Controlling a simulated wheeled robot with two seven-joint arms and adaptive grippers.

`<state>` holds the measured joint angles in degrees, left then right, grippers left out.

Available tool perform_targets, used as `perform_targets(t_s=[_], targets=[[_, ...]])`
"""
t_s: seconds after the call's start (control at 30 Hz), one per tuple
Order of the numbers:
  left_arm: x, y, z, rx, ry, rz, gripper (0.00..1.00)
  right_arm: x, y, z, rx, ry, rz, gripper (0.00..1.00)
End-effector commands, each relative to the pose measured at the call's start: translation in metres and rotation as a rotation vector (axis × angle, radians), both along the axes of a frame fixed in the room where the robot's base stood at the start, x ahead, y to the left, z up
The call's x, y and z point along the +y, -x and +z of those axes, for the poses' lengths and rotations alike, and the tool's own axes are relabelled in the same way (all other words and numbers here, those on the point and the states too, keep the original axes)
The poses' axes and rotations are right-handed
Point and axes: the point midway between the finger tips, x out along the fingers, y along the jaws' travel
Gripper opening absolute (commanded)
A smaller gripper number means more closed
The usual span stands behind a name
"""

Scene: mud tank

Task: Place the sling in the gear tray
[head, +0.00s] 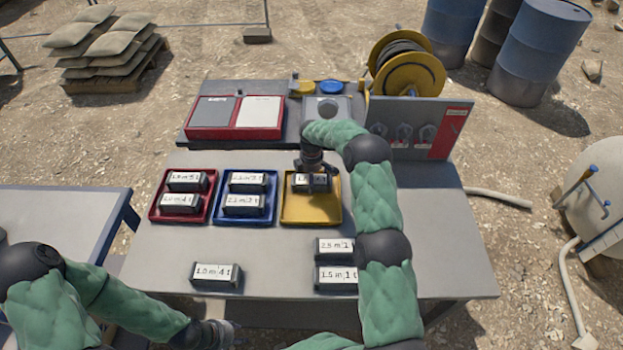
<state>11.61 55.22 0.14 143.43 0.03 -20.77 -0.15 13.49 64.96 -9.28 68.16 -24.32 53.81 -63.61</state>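Dark labelled blocks, which may be the slings, lie in and around three trays: red (154,214), blue (219,219) and yellow (289,219). The red and blue trays each hold two blocks. One block (312,184) is in the yellow tray. Loose blocks lie in front: one (217,276) marked about "1.0 m 4 t" and two at right, upper (335,247) and lower (336,278). My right gripper (314,170) points down at the yellow tray's block; its fingertips are hard to make out. My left gripper (226,333) is low at the bottom edge, its fingers unclear.
A red case (235,133) with two pads stands at the back, beside a panel of shackles (410,130) and a yellow hose reel (404,75). A second table (60,220) is at left. The grey tabletop's front middle is clear.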

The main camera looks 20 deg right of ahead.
Motion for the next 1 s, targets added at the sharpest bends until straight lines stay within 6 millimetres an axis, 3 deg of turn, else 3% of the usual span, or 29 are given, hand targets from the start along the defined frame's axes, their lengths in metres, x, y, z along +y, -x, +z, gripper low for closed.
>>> perform_targets(t_s=[0.23,0.7,1.0], targets=[[0.0,0.0,0.005,0.0,0.0,0.0,0.4,-0.001,-0.001,0.019,-0.003,0.001,-0.001,1.0],[0.0,0.0,0.015,0.0,0.0,0.0,0.4,0.0,-0.001,0.106,-0.002,0.0,-0.001,1.0],[0.0,0.0,0.017,0.0,0.0,0.0,0.4,0.0,0.0,0.123,-0.001,0.0,0.0,1.0]])
